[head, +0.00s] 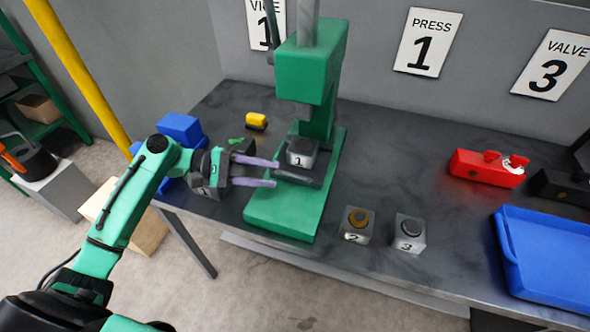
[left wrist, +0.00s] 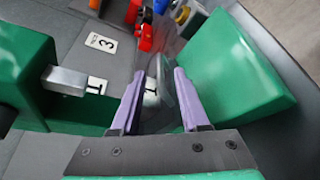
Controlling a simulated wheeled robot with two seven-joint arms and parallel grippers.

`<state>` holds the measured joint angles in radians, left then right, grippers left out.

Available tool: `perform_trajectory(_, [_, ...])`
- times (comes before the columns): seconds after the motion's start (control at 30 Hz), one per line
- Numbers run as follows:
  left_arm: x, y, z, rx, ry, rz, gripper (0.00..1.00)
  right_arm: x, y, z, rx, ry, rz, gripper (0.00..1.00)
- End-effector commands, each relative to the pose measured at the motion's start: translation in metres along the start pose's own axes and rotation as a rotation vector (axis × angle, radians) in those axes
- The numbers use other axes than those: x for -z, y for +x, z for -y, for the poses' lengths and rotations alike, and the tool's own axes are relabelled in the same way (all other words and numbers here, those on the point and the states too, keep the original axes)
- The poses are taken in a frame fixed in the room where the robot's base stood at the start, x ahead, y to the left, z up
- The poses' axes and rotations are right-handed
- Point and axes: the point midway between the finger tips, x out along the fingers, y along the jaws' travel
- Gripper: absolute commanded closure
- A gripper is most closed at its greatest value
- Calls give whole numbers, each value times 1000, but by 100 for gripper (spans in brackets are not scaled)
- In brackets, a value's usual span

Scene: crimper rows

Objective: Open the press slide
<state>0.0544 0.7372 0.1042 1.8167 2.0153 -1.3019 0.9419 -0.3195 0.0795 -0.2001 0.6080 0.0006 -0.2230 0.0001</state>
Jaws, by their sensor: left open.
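The green press (head: 312,72) stands on the table, with a flat green base (head: 283,212). A dark slide (head: 297,177) with a bar at its front sits low in the press, under the head. A grey block marked 1 (head: 301,152) rests on it. My left gripper (head: 276,173) is open, its two purple fingers reaching from the left to the slide's near left end. In the left wrist view the fingers (left wrist: 160,72) are apart, with the press's silver ram (left wrist: 66,81) to their left. Whether the bar lies between the fingers I cannot tell. My right gripper is out of view.
Blocks marked 2 (head: 357,226) and 3 (head: 409,232) stand near the table's front edge. A red valve unit (head: 480,169) and a blue tray (head: 548,262) are at right. A yellow item (head: 256,121) and a blue object (head: 181,128) are at left.

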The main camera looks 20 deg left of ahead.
Motion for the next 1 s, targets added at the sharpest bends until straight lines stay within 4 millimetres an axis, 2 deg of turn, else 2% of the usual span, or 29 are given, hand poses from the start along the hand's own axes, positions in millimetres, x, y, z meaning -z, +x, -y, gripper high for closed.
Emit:
perform_trajectory(0.1, [-3, 31, -4, -2, 1, 3, 55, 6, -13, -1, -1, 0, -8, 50])
perform_trajectory(0.2, [-2, 52, -3, -2, 0, 2, 55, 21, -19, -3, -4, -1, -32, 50])
perform_trajectory(0.3, [-1, 64, -2, -1, 1, 0, 55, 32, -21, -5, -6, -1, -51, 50])
perform_trajectory(0.6, [0, 70, 0, 1, 1, 0, 55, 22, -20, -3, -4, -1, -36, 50])
perform_trajectory(0.67, [0, 70, 0, 1, 1, 0, 78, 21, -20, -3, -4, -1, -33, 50])
perform_trajectory(0.7, [0, 70, 0, 1, 1, 0, 94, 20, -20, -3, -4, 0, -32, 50])
perform_trajectory(0.73, [0, 70, 1, 1, 1, 0, 100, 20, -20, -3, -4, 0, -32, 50])
perform_trajectory(1.0, [0, 70, 1, 2, 1, 0, 100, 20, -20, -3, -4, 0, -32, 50])
